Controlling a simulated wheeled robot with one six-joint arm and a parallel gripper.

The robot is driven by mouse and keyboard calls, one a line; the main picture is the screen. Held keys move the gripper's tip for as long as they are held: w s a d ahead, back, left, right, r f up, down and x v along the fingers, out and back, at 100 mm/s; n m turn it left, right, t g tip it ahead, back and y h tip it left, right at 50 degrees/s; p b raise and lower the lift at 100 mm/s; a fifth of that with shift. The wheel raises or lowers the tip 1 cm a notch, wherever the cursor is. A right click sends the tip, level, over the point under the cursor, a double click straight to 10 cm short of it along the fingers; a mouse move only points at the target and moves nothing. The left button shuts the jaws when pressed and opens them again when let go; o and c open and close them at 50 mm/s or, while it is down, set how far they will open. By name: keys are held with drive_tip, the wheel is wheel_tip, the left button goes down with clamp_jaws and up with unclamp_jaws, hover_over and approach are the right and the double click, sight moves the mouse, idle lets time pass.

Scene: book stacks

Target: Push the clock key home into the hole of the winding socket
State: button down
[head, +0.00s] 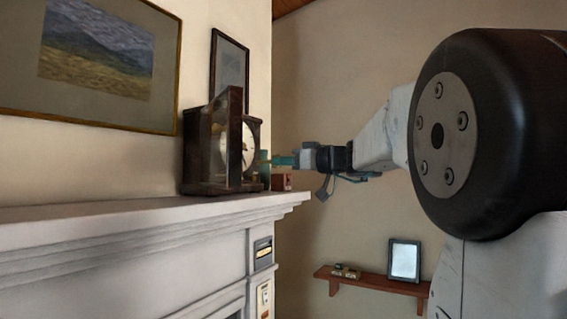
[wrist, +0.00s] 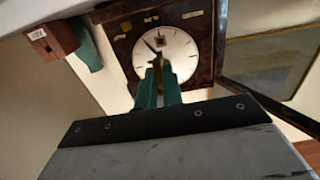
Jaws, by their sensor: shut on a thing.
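My gripper (wrist: 159,82) has green fingers shut on the clock key (wrist: 157,62), of which only a small brass-coloured part shows between the fingertips. It points at the pale dial of the mantel clock (wrist: 187,50). A small brown square with a light centre, which looks like the winding socket (wrist: 160,40), sits on the dial just beyond the key. I cannot tell whether the key touches it. In the head view my gripper (head: 284,160) reaches from the right to the front of the dark wooden clock (head: 225,186); key and socket are too small to make out there.
The clock's glazed door (wrist: 268,58) stands open to the right in the wrist view. A red-brown box (wrist: 53,40) and a green item (wrist: 88,50) lie at the left. The clock stands near the end of the white mantel (head: 120,212). A wall shelf (head: 372,282) is below.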

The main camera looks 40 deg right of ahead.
sight(257, 162)
drive_tip(key=shift+x, duration=2.7)
drive_tip(key=shift+x, duration=1.85)
drive_tip(key=c, duration=1.5)
unclamp_jaws()
drive_tip(key=shift+o, duration=0.2)
drive_tip(key=v, duration=0.7)
drive_tip(key=shift+s+d, duration=0.1)
drive_tip(key=shift+s, duration=0.3)
